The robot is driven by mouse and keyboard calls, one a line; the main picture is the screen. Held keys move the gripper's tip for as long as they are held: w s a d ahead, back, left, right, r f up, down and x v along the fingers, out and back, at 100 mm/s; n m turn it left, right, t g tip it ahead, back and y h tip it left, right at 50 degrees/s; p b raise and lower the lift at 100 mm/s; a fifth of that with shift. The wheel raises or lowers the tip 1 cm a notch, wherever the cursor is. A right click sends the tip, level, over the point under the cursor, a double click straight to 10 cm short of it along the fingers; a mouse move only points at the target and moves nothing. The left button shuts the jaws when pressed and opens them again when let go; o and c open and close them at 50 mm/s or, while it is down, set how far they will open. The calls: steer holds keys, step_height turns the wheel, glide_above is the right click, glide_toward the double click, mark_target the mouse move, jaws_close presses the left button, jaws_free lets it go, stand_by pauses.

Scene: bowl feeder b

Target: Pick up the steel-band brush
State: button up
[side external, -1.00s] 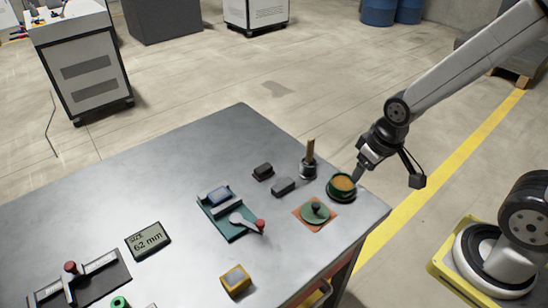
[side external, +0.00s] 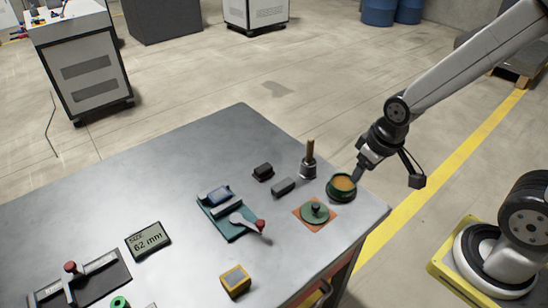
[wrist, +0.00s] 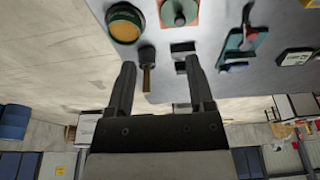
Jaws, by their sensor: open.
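The steel-band brush (side external: 309,160) stands upright near the table's far right edge, its brown wooden handle pointing up above a silvery band. Its lower end is dark, and I cannot tell whether it sits in a holder. In the wrist view the brush (wrist: 147,58) lies between the lines of my fingers, closer to the left finger. My gripper (wrist: 160,66) is open with nothing between its fingers. In the side view my gripper (side external: 363,168) is at the table's right edge, just beyond the green bowl and apart from the brush.
A green bowl with orange-brown contents (side external: 341,187) stands right of the brush. A green knobbed lid (side external: 315,212) lies on an orange square. Two small dark blocks (side external: 263,172) (side external: 284,187) sit left of the brush. A green fixture with a red-knobbed lever (side external: 232,216) is farther left.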

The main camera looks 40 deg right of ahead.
steer(key=shift+w, duration=0.1)
steer(key=shift+c, duration=0.2)
stand_by(0.4)
steer(key=n+g+y, duration=0.1)
steer(key=n+g, duration=0.1)
steer(key=n, duration=1.5)
glide_toward(310, 139)
steer(key=f, duration=0.5)
steer(key=shift+a, duration=0.3)
steer(key=shift+w+d+f+n+g, duration=0.2)
steer(key=shift+w+f+n+g, duration=0.1)
steer(key=shift+n, duration=0.2)
steer(key=shift+a+f, duration=0.15)
steer(key=shift+f, duration=1.1)
steer(key=shift+f, duration=0.1)
